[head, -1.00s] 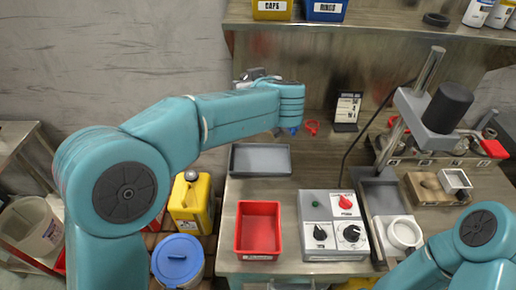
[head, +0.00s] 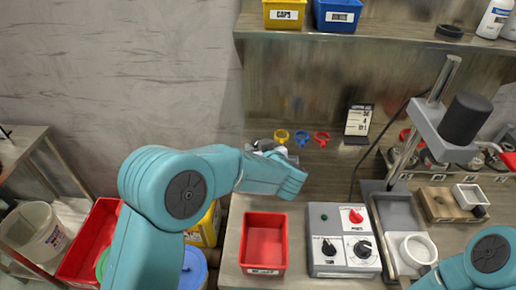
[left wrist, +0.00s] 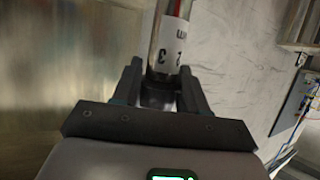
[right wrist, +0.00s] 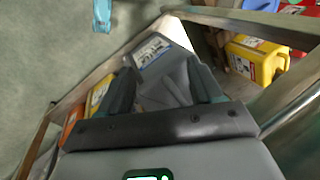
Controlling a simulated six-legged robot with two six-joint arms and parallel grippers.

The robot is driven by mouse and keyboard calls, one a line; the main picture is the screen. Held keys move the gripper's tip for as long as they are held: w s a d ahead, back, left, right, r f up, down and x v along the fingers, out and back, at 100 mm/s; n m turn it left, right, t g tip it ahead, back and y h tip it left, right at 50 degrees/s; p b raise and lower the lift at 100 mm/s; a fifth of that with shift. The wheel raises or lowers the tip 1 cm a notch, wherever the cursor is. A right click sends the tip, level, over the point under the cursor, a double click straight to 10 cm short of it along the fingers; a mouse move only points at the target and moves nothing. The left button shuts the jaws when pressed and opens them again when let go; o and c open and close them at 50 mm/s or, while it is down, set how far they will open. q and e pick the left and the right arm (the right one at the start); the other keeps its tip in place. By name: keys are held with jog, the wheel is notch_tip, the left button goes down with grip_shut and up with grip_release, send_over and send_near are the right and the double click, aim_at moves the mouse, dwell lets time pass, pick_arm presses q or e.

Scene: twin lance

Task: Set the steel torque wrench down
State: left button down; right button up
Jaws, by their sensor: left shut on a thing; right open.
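The steel torque wrench (left wrist: 168,45) shows in the left wrist view as a shiny round shaft with a white printed label. My left gripper (left wrist: 160,74) is shut on it, one dark finger on each side. In the head view the left gripper (head: 266,147) is mostly hidden behind my forearm, above the back left of the workbench (head: 228,262); only a small grey part shows. Whether the wrench touches the bench cannot be told. My right gripper (right wrist: 160,72) is open, with nothing between its fingers, and is outside the head view.
A red bin (head: 264,240) and a grey control box (head: 345,245) stand at the bench front. Yellow, blue and red rings (head: 301,137) and a small sign (head: 358,121) are at the back. A grey press stand (head: 445,120) stands to the right. A shelf (head: 380,38) hangs above.

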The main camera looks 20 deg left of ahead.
pick_arm(q)
jog(key=shift+s, duration=0.1)
jog(key=c, duration=0.6)
grip_release()
jog(key=shift+f, duration=0.1)
jog(key=shift+r, duration=0.3)
jog(key=v, duration=1.2)
jog(key=shift+b, duration=0.4)
jog(key=shift+f, duration=0.2)
